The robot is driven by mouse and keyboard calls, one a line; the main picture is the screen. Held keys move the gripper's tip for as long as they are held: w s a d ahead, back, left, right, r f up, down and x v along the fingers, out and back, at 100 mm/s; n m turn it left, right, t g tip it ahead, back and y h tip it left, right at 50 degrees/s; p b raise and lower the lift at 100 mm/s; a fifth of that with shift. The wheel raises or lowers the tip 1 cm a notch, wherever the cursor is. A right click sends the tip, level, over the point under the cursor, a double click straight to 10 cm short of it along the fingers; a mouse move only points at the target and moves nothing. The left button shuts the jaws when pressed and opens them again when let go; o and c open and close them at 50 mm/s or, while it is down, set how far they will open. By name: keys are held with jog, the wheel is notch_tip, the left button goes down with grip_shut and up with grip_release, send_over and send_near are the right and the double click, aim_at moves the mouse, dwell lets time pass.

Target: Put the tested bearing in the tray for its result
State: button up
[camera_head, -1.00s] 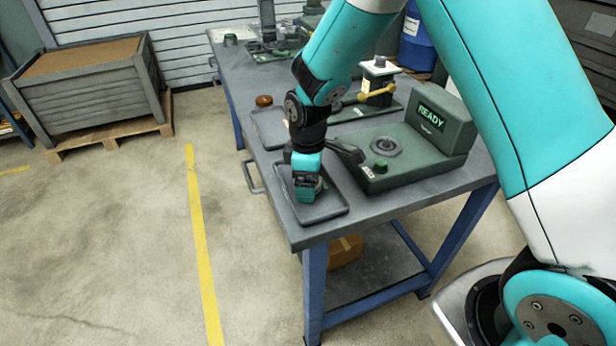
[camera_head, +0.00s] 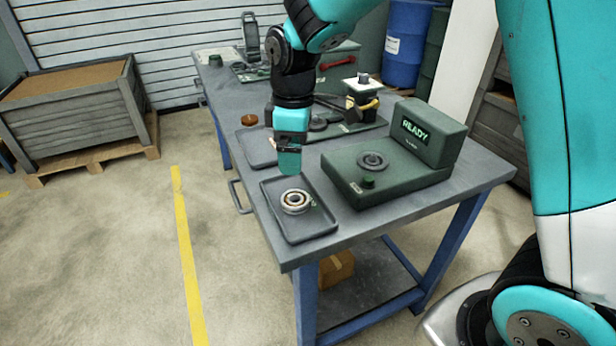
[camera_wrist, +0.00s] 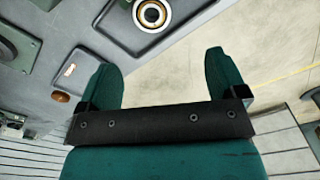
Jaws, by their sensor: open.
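The bearing (camera_head: 296,201), a metal ring with a brownish inner band, lies in the near grey tray (camera_head: 318,232) at the table's front end. It also shows in the wrist view (camera_wrist: 151,14), beyond my fingers. My gripper (camera_head: 289,172) is above the far edge of that tray, apart from the bearing. In the wrist view my gripper (camera_wrist: 165,80) is open with nothing between its fingers. A second grey tray (camera_head: 256,151) sits farther back, partly hidden by my arm. The green tester (camera_head: 375,180) shows READY on its screen (camera_head: 415,131), and its round seat looks empty.
A brown round knob-like object (camera_head: 249,119) is near the far tray. A wooden crate (camera_head: 70,105) is on the floor at left. Floor left of the table is clear.

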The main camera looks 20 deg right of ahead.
jog(key=s+a+r+m+y, duration=0.2)
jog(key=s+r, duration=0.1)
jog(key=s, duration=0.8)
jog(key=s+a+r+m+y, duration=0.2)
jog(key=s+r+m, duration=0.1)
jog(key=s, duration=0.9)
jog(key=shift+s+r, duration=0.3)
jog(key=shift+r, duration=0.15)
jog(key=shift+a, duration=0.1)
